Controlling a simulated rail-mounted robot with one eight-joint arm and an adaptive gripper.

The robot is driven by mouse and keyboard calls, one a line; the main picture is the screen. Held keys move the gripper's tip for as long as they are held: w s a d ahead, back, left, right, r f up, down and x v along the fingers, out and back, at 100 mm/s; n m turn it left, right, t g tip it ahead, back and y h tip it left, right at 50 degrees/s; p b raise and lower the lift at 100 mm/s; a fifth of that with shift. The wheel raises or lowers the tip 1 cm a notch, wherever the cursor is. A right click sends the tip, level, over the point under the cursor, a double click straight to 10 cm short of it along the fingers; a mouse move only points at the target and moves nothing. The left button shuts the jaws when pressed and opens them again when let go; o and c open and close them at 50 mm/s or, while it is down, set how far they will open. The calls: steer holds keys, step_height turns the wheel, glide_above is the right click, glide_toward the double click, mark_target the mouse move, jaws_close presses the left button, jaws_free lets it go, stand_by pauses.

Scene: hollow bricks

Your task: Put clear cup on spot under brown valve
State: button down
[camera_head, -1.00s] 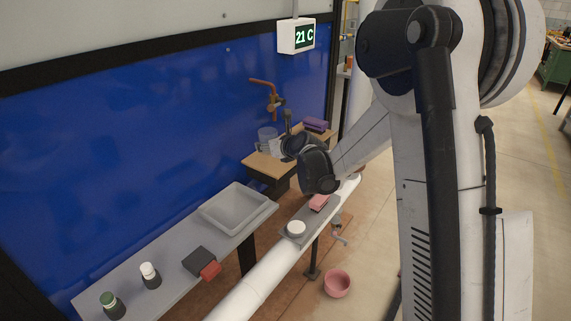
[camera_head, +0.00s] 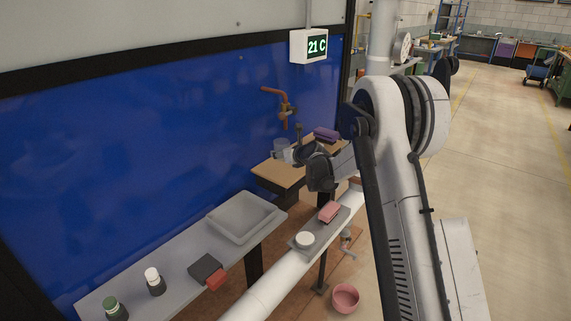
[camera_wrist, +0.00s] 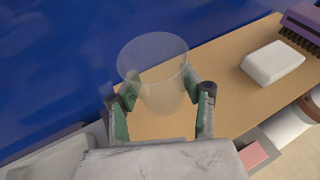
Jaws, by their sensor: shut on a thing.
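The clear cup (camera_wrist: 153,62) is see-through and stands out ahead of my fingers in the wrist view. My gripper (camera_wrist: 161,108) is shut on it, with one green-padded finger on each side. In the head view the cup (camera_head: 281,146) shows faintly against the blue wall, above the far wooden table, with my gripper (camera_head: 298,152) at its right. The brown valve (camera_head: 281,104) is on the blue wall above the cup. I cannot tell whether the cup touches the table. No marked spot is visible on the table.
The wooden tabletop (camera_wrist: 225,90) also holds a white block (camera_wrist: 273,62) and a purple brush (camera_wrist: 303,28). A grey basin (camera_head: 240,218) sits on the grey shelf at left. A pink sponge (camera_head: 329,211) and white round item (camera_head: 304,240) lie on the rail platform.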

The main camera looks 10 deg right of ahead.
mark_target(286, 169)
steer(key=shift+w+d+f, duration=0.25)
steer(key=shift+d+f, duration=0.4)
steer(key=shift+d, duration=0.2)
steer(key=shift+f, duration=1.85)
steer(key=shift+f, duration=0.15)
steer(key=c, duration=1)
jaws_free()
